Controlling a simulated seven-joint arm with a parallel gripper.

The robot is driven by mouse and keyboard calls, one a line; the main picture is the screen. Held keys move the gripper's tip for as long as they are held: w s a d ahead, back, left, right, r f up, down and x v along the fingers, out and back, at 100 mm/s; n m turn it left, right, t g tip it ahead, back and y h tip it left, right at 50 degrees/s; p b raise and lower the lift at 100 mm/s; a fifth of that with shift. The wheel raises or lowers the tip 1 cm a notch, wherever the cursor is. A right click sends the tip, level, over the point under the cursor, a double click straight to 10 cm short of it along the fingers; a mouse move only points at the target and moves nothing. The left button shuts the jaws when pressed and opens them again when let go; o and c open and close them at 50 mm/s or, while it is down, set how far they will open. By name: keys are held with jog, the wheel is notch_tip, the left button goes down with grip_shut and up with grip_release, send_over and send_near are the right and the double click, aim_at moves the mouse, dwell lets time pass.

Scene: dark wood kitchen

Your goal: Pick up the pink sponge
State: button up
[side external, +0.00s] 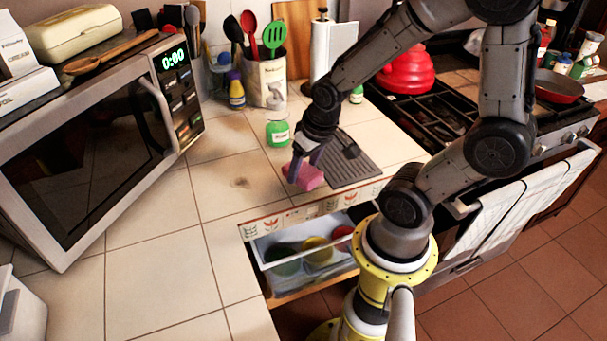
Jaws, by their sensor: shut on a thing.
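The pink sponge (309,178) is at my gripper's fingers, near the front edge of the tiled counter. My gripper (297,170) points down from the wrist and is shut on the sponge. The fingers cover the sponge's left part. I cannot tell whether the sponge touches the counter or is held just above it.
A green jar (278,133) stands just behind my gripper, and a dark grey mat (352,160) lies to its right. Below the counter edge, an open drawer (300,258) holds several coloured items. A microwave (95,130) stands at left.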

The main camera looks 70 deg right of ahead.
jog(key=s+a+r, duration=0.4)
jog(key=s+r, duration=0.6)
jog(key=s, duration=0.3)
jog(key=shift+s+a+r, duration=0.15)
jog(key=shift+a+r, duration=0.05)
jog(key=shift+r, duration=0.05)
jog(key=o, duration=0.7)
jog(key=c, duration=0.5)
